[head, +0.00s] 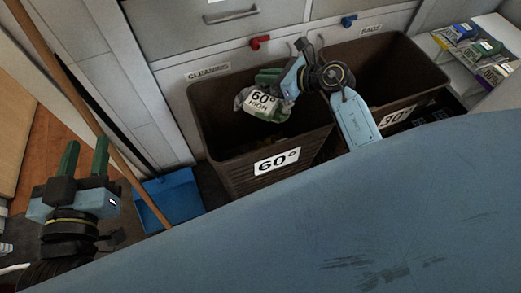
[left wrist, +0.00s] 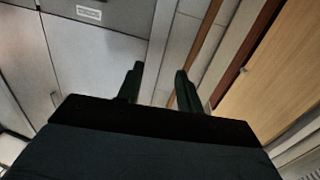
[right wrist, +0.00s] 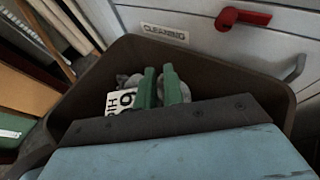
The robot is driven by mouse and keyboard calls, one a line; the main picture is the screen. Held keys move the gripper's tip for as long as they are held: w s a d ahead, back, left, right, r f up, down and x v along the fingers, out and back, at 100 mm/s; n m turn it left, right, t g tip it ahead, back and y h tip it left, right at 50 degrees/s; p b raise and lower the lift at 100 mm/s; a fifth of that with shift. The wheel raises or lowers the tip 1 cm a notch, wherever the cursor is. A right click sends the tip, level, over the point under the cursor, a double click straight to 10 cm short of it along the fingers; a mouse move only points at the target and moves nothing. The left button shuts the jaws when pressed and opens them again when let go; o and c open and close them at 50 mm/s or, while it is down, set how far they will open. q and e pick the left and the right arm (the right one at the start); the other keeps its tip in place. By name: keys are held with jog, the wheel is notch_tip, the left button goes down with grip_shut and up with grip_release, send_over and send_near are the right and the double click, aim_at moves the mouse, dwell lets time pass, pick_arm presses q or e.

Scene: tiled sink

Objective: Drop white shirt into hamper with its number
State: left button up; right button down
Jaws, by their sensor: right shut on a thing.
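The white shirt (head: 246,101) is a crumpled pale bundle with a "60° HIGH" label, held by my right gripper (head: 268,82) over the open top of the brown hamper marked 60° (head: 277,163). The shirt also shows in the right wrist view (right wrist: 122,100), between and beyond the green fingers, with part of its label visible. A second brown hamper, marked 30° (head: 397,116), stands to the right, partly hidden by my right arm. My left gripper (head: 86,158) is open and empty at the left, away from the hampers; its spread fingers show in the left wrist view (left wrist: 158,88).
A blue dustpan (head: 172,196) and a wooden broom handle (head: 88,118) are left of the 60° hamper. Cabinet fronts stand behind. A shelf with several boxes (head: 477,45) is at the right. A large blue surface fills the foreground.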

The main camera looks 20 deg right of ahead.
jog(key=c, duration=1.4)
grip_release()
jog(key=shift+c, duration=0.2)
